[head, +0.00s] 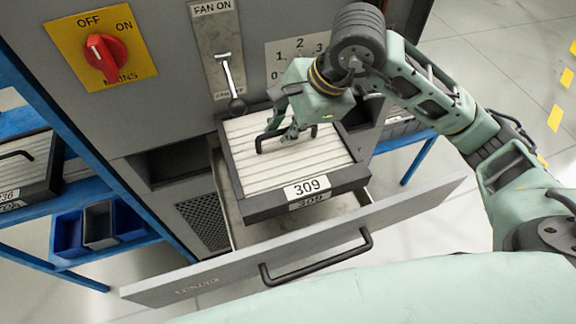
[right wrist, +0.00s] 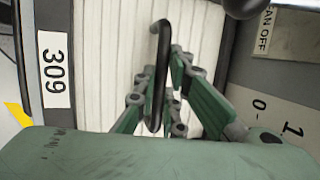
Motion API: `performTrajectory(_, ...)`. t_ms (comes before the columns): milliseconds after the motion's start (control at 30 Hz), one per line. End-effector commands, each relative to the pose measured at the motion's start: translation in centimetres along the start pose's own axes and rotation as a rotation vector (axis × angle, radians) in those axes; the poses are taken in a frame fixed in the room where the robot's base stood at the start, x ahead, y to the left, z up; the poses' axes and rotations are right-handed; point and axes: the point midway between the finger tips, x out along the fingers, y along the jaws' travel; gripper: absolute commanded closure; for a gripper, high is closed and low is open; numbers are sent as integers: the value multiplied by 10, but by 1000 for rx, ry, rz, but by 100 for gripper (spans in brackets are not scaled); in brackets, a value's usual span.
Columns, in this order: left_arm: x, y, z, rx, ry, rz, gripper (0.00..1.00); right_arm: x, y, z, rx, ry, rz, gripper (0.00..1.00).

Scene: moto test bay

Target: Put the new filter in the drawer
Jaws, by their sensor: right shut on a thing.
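The filter (head: 300,168) has a dark frame, white pleats and a 309 label. It is held over the open drawer (head: 405,212), close to the cabinet face, and hides much of the drawer's inside. My right gripper (head: 289,133) is shut on the black handle on top of the filter. In the right wrist view the fingers (right wrist: 172,92) close around that handle, with the pleats (right wrist: 105,60) of the filter behind. I cannot tell whether the filter touches the drawer's walls. My left gripper is not in view.
The grey cabinet carries a red mains switch (head: 104,58), a fan lever (head: 229,80) just behind the filter, and a numbered dial plate. At left, a blue rack holds another filter (head: 25,165) and small bins (head: 100,224). Clear floor shows at right.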

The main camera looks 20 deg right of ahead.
Motion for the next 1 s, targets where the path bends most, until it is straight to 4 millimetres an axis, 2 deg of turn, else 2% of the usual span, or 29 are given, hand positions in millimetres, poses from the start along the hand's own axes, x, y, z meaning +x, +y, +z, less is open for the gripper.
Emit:
performTrajectory(400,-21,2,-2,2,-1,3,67,84,28,-25,3,-4,0,100)
performTrajectory(900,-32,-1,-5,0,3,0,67,136,43,-41,1,-5,-4,100)
performTrajectory(1000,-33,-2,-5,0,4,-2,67,141,44,-43,0,-4,-7,100)
